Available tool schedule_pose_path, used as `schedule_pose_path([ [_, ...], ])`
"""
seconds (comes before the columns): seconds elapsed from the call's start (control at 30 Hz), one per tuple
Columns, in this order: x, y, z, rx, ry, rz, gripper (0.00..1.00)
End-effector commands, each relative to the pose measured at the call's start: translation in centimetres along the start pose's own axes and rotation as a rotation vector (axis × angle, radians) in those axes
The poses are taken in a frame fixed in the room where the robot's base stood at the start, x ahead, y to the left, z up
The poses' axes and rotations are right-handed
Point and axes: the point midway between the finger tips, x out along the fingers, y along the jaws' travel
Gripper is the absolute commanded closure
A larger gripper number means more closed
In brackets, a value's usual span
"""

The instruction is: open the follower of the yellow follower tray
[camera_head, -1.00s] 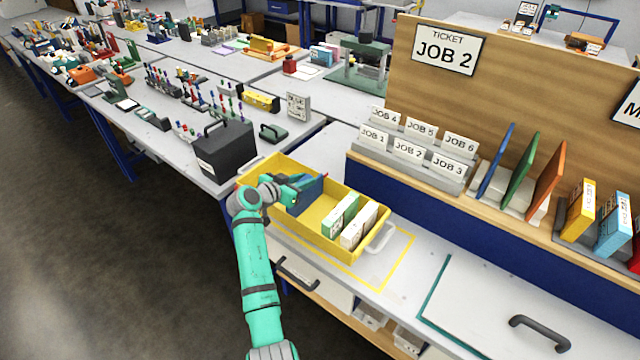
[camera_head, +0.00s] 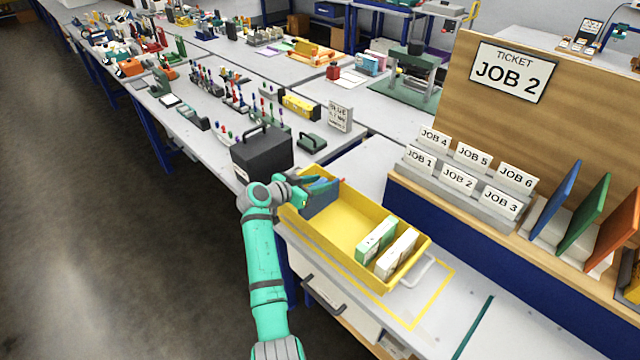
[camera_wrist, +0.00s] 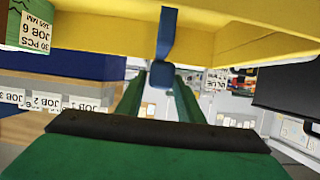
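The yellow follower tray (camera_head: 345,262) lies on the bench. Its blue follower plate (camera_head: 323,196) stands near the tray's far-left end, partly hidden by my gripper. A green-and-white box (camera_head: 376,241) and a white box (camera_head: 397,254) stand at the tray's near-right end, with bare yellow floor between them and the follower. My gripper (camera_head: 313,188) is at the follower's top. In the wrist view, my green fingers (camera_wrist: 160,92) flank the follower's blue tab (camera_wrist: 165,45) and appear shut on it.
A black case with a handle (camera_head: 262,155) stands just beyond the tray's far-left end, close to my wrist. Ticket holders (camera_head: 468,180) and a wooden board (camera_head: 572,110) stand to the right. The bench has yellow outline tape (camera_head: 432,303) at the tray's near end.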

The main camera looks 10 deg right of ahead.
Motion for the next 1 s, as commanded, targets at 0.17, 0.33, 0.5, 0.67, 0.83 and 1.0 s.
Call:
schedule_pose_path([
  [0.17, 0.0, 0.1, 0.0, 0.000, 0.000, 0.001, 0.58],
  [0.33, 0.0, 0.1, 0.0, 0.000, -0.001, 0.002, 0.58],
  [0.5, -1.5, 0.1, 0.0, 0.000, 0.000, 0.002, 0.58],
  [0.67, -4.3, 0.1, -0.1, 0.002, 0.000, 0.002, 0.58],
  [0.83, -7.5, 0.1, -0.1, 0.001, 0.001, 0.002, 0.58],
  [1.0, -9.6, 0.1, 0.0, 0.001, 0.000, 0.002, 0.58],
])
